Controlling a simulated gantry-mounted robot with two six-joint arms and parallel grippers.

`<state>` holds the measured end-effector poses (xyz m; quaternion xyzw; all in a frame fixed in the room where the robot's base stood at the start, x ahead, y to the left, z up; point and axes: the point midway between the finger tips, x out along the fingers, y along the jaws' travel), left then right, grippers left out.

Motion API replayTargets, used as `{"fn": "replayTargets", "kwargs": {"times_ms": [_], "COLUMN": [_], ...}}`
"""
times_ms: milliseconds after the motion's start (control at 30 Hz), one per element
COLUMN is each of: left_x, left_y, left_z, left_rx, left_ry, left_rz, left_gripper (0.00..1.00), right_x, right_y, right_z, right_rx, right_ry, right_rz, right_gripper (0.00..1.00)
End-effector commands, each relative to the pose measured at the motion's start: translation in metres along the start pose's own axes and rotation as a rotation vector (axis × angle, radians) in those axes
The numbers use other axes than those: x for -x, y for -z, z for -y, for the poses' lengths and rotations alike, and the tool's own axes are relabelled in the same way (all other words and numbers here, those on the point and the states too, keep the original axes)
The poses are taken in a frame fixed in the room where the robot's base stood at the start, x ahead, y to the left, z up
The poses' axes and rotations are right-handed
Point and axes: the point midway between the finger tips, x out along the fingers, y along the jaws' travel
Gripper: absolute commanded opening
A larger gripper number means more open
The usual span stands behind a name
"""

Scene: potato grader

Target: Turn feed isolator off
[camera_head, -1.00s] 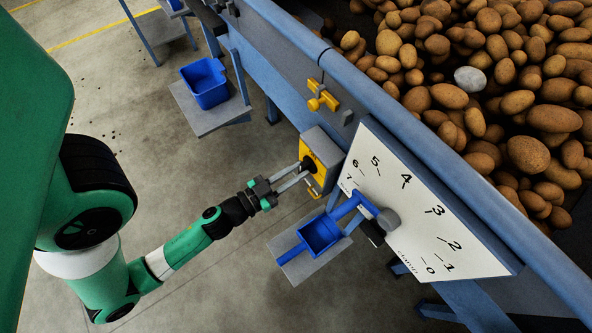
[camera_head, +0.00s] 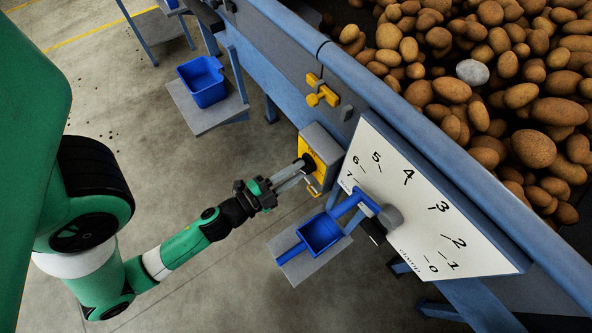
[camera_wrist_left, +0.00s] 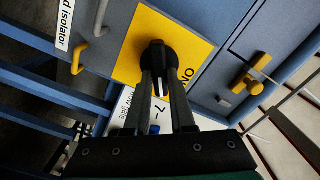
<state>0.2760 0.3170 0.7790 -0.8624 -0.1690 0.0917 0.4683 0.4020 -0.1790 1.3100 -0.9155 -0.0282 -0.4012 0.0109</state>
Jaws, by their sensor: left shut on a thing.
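The feed isolator is a grey box with a yellow faceplate (camera_head: 320,157) on the side of the blue machine frame. In the left wrist view its yellow plate (camera_wrist_left: 195,45) carries the word ON, and a white label (camera_wrist_left: 68,28) reading "d isolator" is partly cut off. A round black knob (camera_wrist_left: 157,55) sits on the plate. My left gripper (camera_head: 301,167) reaches it from the left. In the left wrist view the fingers (camera_wrist_left: 160,75) are closed on the knob and hide part of it. A white mark shows between them. My right gripper is not in view.
A white dial plate (camera_head: 430,215) numbered 0 to 7, with a blue lever (camera_head: 350,203), stands right of the isolator. A blue scoop-like bin (camera_head: 320,234) sits below it. A yellow handle (camera_head: 322,92) is above. Potatoes (camera_head: 535,148) fill the machine. Open floor lies left.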

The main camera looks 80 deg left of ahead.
Motion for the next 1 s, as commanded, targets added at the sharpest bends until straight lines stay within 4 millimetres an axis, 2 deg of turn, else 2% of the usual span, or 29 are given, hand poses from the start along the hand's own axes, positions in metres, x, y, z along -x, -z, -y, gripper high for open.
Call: {"fn": "replayTargets", "kwargs": {"times_ms": [500, 700, 1000], "left_x": [0.0000, 0.0001, 0.0001], "left_y": [-0.0004, -0.0006, -0.0007], "left_z": [-0.0032, -0.0037, -0.0039], "left_rx": [-0.437, -0.534, -0.591], "left_ry": [0.000, 0.000, 0.000], "left_rz": [-0.002, -0.002, -0.002], "left_gripper": [0.00, 0.00, 0.00], "right_x": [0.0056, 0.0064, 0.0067], "right_y": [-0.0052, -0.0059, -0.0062], "right_z": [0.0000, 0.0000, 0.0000], "right_rx": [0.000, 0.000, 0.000], "right_ry": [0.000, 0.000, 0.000], "right_rz": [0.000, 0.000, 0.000], "right_gripper": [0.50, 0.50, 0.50]}}
